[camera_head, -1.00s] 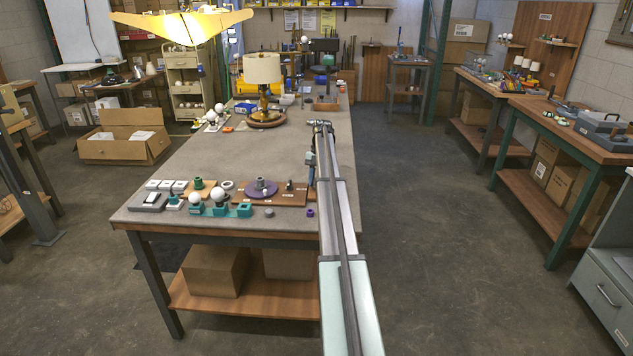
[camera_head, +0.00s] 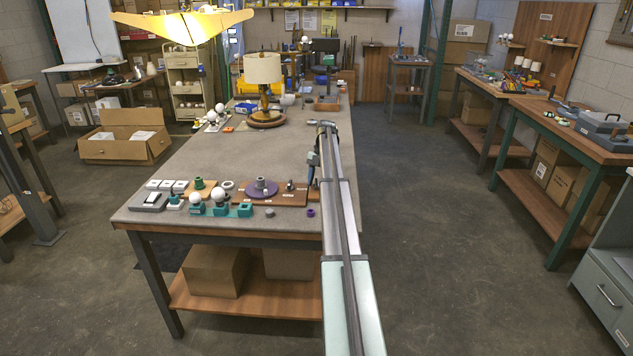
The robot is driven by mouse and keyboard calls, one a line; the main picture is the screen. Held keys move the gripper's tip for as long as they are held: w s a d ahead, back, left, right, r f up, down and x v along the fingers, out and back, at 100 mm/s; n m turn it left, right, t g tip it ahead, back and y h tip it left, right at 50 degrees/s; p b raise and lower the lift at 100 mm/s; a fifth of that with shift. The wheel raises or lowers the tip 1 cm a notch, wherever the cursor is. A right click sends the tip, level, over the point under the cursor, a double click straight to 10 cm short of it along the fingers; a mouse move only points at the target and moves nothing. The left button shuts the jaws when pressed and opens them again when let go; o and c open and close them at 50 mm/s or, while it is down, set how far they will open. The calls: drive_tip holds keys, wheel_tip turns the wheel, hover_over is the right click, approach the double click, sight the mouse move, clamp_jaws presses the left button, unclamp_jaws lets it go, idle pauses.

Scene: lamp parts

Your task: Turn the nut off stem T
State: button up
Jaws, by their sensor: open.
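A brown board (camera_head: 275,200) lies on the near part of the bench. A purple disc (camera_head: 250,192) with a grey upright piece (camera_head: 261,183) in its middle sits on its left part. A small dark metal post (camera_head: 290,186) stands on its right part. Labels are too small to read, so I cannot tell which upright is stem T or make out its nut. My gripper (camera_head: 312,182) hangs pointing down at the board's right end, just right of the small post. It is open; the fingers are tiny here, and nothing shows between them.
A small purple ring-like part (camera_head: 310,212) lies near the bench's front edge. A lamp with a cream shade (camera_head: 263,69) stands farther back. The bench (camera_head: 200,160) between is mostly clear.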

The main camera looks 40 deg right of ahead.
drive_tip(key=m+t, duration=0.1)
drive_tip(key=m, duration=0.3)
drive_tip(key=shift+s+m+t, duration=0.1)
drive_tip(key=shift+m+t, duration=0.3)
drive_tip(key=shift+s+m+t, duration=0.2)
drive_tip(key=shift+m+t, duration=0.2)
drive_tip(key=shift+m, duration=0.7)
drive_tip(key=m+t, duration=0.1)
drive_tip(key=m, duration=0.2)
drive_tip(key=shift+a, duration=0.15)
drive_tip(key=shift+m+t+h, duration=0.3)
drive_tip(key=shift+m, duration=0.5)
clamp_jaws()
drive_tip(key=n, duration=0.2)
drive_tip(key=n+g, duration=0.1)
drive_tip(key=shift+w+d, duration=0.25)
drive_tip(key=shift+a+n+g+y, duration=0.1)
drive_tip(key=shift+n+g+y, duration=0.45)
drive_tip(key=shift+n, duration=1.35)
